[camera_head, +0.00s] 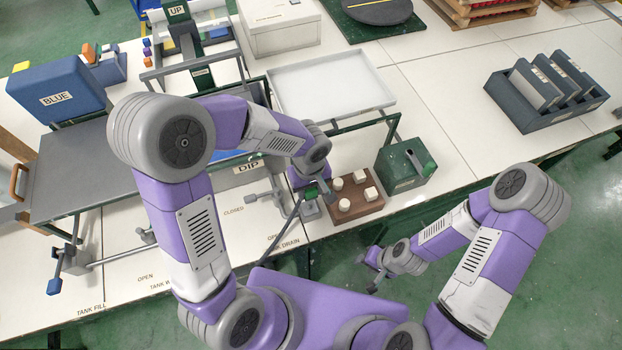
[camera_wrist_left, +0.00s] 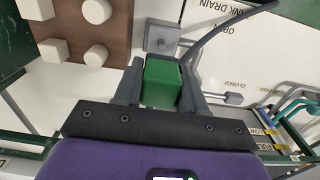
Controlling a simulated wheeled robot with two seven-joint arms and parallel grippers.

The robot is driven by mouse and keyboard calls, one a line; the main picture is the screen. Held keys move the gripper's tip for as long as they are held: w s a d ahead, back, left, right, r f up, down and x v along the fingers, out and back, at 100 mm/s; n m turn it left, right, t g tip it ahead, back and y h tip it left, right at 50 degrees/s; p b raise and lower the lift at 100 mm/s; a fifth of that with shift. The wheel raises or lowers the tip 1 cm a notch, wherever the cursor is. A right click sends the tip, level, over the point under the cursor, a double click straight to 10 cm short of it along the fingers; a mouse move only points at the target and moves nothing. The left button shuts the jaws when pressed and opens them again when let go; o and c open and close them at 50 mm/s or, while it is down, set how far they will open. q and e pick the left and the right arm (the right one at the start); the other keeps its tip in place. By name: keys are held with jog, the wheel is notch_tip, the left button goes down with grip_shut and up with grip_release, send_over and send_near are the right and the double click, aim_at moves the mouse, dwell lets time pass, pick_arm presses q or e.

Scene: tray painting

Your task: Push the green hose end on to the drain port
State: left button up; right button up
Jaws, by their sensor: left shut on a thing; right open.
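My left gripper (camera_head: 312,193) is shut on the green hose end (camera_head: 311,188), low over the front of the table. In the left wrist view, the green hose end (camera_wrist_left: 162,82) shows as a block between the two dark fingers (camera_wrist_left: 160,85). The dark hose (camera_wrist_left: 222,32) curves away from there to the upper right. A grey square plate with a round stub (camera_wrist_left: 162,40) lies just beyond the fingertips; it looks like the drain port. I cannot tell whether the hose end touches it. My right gripper (camera_head: 370,267) is open and empty, off the table's front edge.
A brown block with several pale pegs (camera_head: 345,213) and a dark green box (camera_head: 400,168) stand close right of my left gripper. The dip tank frame (camera_head: 250,180) and grey valve handles are to its left. The right table carries a dark slotted rack (camera_head: 545,115).

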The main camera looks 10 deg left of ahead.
aim_at(309, 205)
pick_arm(q)
jog(key=shift+s+f+b, duration=0.25)
jog(key=shift+f+b, duration=0.15)
jog(key=shift+f, duration=0.25)
notch_tip(309, 205, down, 2)
jog(key=shift+w+f+b, duration=0.1)
jog(key=shift+f+b, duration=0.15)
jog(key=shift+b, duration=0.5)
jog(key=shift+f+b, duration=0.65)
jog(key=shift+b, duration=0.1)
jog(key=shift+f+b, duration=0.2)
jog(key=shift+b, duration=0.3)
jog(key=shift+f+b, duration=0.3)
jog(key=shift+f+b, duration=0.65)
jog(key=shift+b, duration=0.15)
jog(key=o, duration=1.1)
jog(key=shift+o, duration=0.3)
jog(key=o, duration=0.4)
